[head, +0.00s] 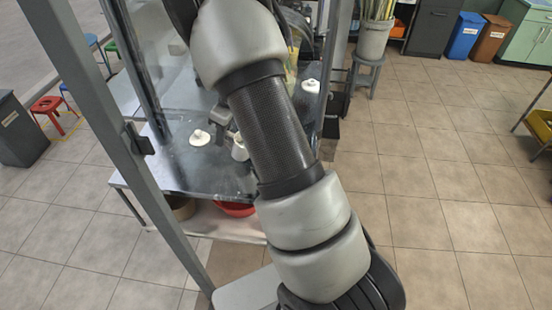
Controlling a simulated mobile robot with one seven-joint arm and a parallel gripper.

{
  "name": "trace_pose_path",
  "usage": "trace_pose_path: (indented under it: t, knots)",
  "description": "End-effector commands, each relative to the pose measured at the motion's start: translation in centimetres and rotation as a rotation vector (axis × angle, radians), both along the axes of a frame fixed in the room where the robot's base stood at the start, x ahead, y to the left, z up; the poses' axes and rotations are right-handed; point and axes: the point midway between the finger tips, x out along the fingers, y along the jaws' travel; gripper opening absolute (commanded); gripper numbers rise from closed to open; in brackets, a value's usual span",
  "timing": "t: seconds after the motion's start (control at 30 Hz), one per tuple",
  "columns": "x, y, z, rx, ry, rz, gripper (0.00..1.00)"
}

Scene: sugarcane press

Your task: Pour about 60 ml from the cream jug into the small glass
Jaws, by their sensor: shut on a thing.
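My arm crosses the middle of the head view and covers much of the dark counter (175,172). My gripper (230,128) shows only in part, to the left of my forearm, low over the counter. It is shut on a pale thing (239,149) that I take for the cream jug, partly hidden by my forearm. Its tilt and contents cannot be made out. A small white item (199,137) stands on the counter just left of the gripper; its shape is too small to be sure of. I cannot make out the small glass.
Another small white item (311,86) stands on the counter right of my arm. Grey frame posts (122,130) rise close to my arm on its left. A red basin (235,209) sits below the counter.

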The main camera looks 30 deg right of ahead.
Motion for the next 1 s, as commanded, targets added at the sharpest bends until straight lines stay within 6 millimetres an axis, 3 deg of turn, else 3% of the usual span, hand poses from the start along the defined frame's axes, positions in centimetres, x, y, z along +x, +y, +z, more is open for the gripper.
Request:
trace_pose_path:
  t: [1.0]
  knots:
    - [0.32, 0.41, -0.37, -0.020, 0.021, 0.005, 0.00]
